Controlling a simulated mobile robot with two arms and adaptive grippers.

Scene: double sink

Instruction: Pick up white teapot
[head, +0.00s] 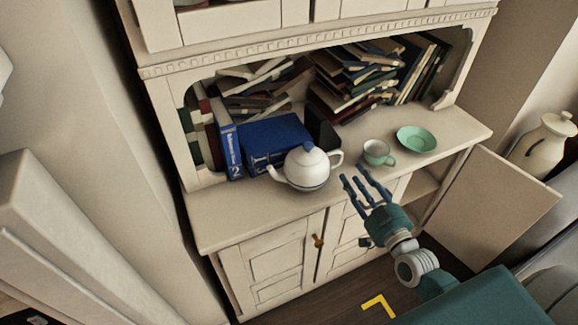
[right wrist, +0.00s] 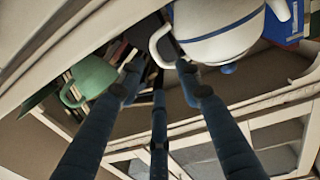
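The white teapot (head: 306,170) with a blue lid knob stands on the cabinet counter, in front of blue books. Its spout points left and its handle is on the right. My right gripper (head: 366,184) is at the counter's front edge, to the right of the teapot and apart from it in the head view; its fingers are spread and empty. In the right wrist view the teapot (right wrist: 215,30) is at the top, its handle close to my open fingertips (right wrist: 160,85). My left gripper is not in view.
A green cup (head: 377,153) stands just right of the teapot, and a green plate (head: 417,138) lies farther right. Blue books (head: 275,140) are close behind the teapot. A cabinet door (head: 500,205) stands open at lower right.

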